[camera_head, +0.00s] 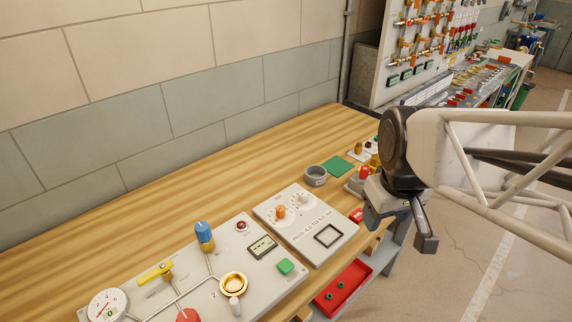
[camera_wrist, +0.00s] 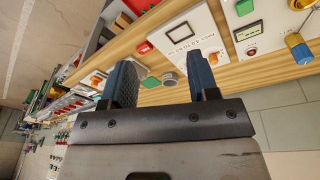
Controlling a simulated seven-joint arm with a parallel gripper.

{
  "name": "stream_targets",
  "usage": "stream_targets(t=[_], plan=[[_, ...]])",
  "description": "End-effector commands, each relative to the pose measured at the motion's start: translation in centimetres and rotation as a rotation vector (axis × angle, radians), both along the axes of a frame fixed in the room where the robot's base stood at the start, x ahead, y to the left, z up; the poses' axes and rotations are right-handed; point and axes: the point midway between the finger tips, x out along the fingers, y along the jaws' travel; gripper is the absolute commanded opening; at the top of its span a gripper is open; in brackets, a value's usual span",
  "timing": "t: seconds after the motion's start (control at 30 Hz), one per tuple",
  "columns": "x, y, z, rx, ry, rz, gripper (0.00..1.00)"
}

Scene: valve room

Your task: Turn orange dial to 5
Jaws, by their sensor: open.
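The orange dial (camera_head: 280,211) sits on a white panel (camera_head: 318,251) lying on the wooden bench in the head view. A pale dial (camera_head: 302,198) sits beside it, and small marks ring both. I cannot read which mark the orange dial points to. My gripper (camera_head: 398,228) is open and empty, well to the right of the panel and apart from it. In the wrist view my gripper (camera_wrist: 162,78) shows two spread blue-grey fingers.
A larger panel (camera_head: 262,293) with a blue-topped knob (camera_head: 204,234), yellow lever (camera_head: 155,272) and brass ring stands left. A grey cup (camera_head: 316,176) and green square (camera_head: 338,166) lie behind the dial panel. A red tray (camera_head: 342,289) is below the bench edge. The bench's back is clear.

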Motion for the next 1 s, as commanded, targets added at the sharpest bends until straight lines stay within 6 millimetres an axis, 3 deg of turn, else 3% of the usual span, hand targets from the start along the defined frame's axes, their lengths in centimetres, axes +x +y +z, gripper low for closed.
stream_targets(t=[0.57, 1.0], plan=[[9.4, 6.4, -2.7, -0.073, 0.075, 0.587, 0.55], [15.6, 12.7, -6.6, -0.11, 0.125, 1.037, 0.55]])
